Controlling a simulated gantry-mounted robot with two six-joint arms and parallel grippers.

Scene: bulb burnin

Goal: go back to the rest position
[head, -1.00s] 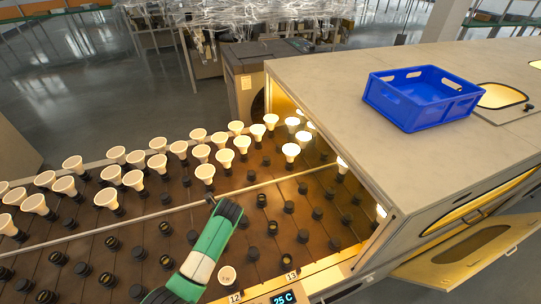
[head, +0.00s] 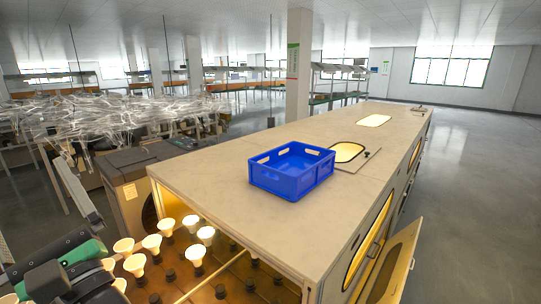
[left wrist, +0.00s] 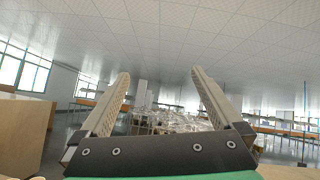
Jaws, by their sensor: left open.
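My left gripper shows in the left wrist view (left wrist: 160,95) with its two fingers spread wide and nothing between them. It points up toward the ceiling and the far hall. My right gripper is in neither view. White bulbs (head: 152,242) stand in dark sockets on the brown bed at the lower left.
A blue crate (head: 290,182) stands empty on the long beige cabinet (head: 215,170). A cabinet door (head: 397,262) hangs open at the right. A heap of clear wrap or wire (head: 110,110) lies at the back left. Grey floor (head: 480,170) is clear at the right.

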